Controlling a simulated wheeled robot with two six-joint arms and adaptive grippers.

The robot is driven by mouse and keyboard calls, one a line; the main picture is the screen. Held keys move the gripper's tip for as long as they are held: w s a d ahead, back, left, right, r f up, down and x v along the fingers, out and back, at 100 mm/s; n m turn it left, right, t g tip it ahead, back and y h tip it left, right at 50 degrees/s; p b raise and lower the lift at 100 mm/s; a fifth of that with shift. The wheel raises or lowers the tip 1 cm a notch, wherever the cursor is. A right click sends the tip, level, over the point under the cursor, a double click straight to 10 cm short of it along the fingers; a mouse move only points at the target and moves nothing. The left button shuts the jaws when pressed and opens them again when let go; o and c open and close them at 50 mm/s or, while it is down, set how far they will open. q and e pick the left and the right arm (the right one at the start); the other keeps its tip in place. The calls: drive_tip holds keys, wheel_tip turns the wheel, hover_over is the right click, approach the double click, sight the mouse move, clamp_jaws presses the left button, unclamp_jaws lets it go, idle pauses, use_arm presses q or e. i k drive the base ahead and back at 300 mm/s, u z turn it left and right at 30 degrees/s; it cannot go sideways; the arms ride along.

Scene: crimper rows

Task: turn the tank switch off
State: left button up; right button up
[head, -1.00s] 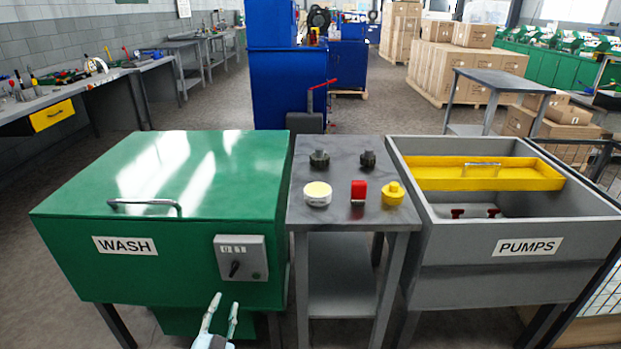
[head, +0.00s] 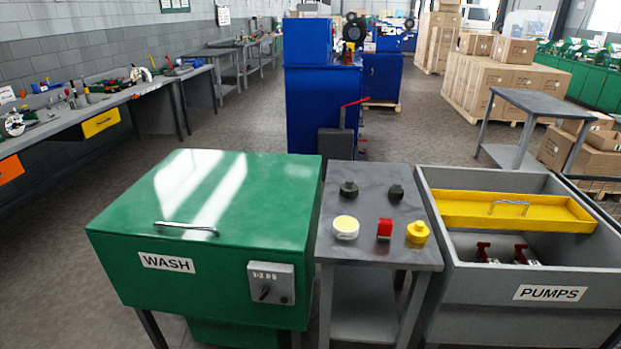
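The green tank (head: 205,195), labelled WASH, stands at the lower middle with its lid closed and a metal handle (head: 187,228) at the lid's front edge. A grey switch box (head: 283,284) is on the right part of its front face. It carries a small dark knob (head: 265,293) with small markings above it, too small to read surely. The knob looks close to upright; I cannot tell which setting it points to. Neither of my grippers is in the head view.
A grey table (head: 366,218) beside the tank holds two black knobs, a white-and-yellow round part, a red block and a yellow part. A grey PUMPS bin (head: 470,295) with a yellow tray (head: 510,208) stands at right. Open floor (head: 60,260) lies to the left.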

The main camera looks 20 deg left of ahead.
sight(265, 291)
drive_tip(key=u, duration=1.4)
